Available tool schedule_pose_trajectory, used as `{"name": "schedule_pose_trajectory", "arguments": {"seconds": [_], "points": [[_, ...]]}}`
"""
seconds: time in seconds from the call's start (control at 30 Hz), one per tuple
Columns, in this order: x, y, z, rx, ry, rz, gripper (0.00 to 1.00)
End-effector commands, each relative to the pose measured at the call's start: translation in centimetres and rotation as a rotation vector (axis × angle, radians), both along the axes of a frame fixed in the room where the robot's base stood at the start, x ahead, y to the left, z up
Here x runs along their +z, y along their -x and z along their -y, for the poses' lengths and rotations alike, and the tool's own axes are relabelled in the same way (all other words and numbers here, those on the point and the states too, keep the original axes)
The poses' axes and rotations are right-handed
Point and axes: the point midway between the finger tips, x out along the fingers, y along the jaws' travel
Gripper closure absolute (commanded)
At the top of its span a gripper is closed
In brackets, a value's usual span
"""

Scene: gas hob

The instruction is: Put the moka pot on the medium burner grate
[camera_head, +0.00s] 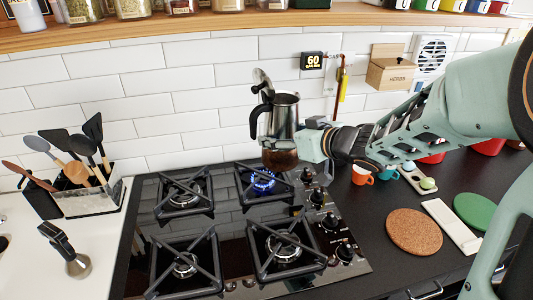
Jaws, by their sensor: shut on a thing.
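The moka pot (284,112) has a silver upper part, a dark handle on its left, a raised lid and a brown lower part (279,158). It is upright. My gripper (308,145) comes from the right and is shut on it near its middle. The far fingertip is hidden. The pot is in front of the back right grate (244,197) in the picture and appears to hang above it. A blue flame (263,184) burns under that grate. The other grates, back left (184,194), front left (185,262) and front right (286,249), are empty.
Knobs (330,222) line the hob's right side. Right of it are orange (362,175) and teal cups, a cork mat (414,231), a white strip (452,226) and a green disc (475,211). A utensil holder (90,199) stands left. A shelf (200,30) runs above.

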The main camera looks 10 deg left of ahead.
Motion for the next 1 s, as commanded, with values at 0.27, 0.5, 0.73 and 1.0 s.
{"name": "schedule_pose_trajectory", "arguments": {"seconds": [0.27, 0.5, 0.73, 1.0], "points": [[-3.7, -4.0, -4.1, 0.003, -0.005, 0.002, 0.93], [-6.2, -5.8, -5.8, 0.002, -0.004, 0.005, 0.93], [-7.1, -6.3, -6.3, 0.001, -0.003, 0.005, 0.93], [-10.5, -6.6, -6.6, 0.002, -0.004, 0.005, 0.93]]}}
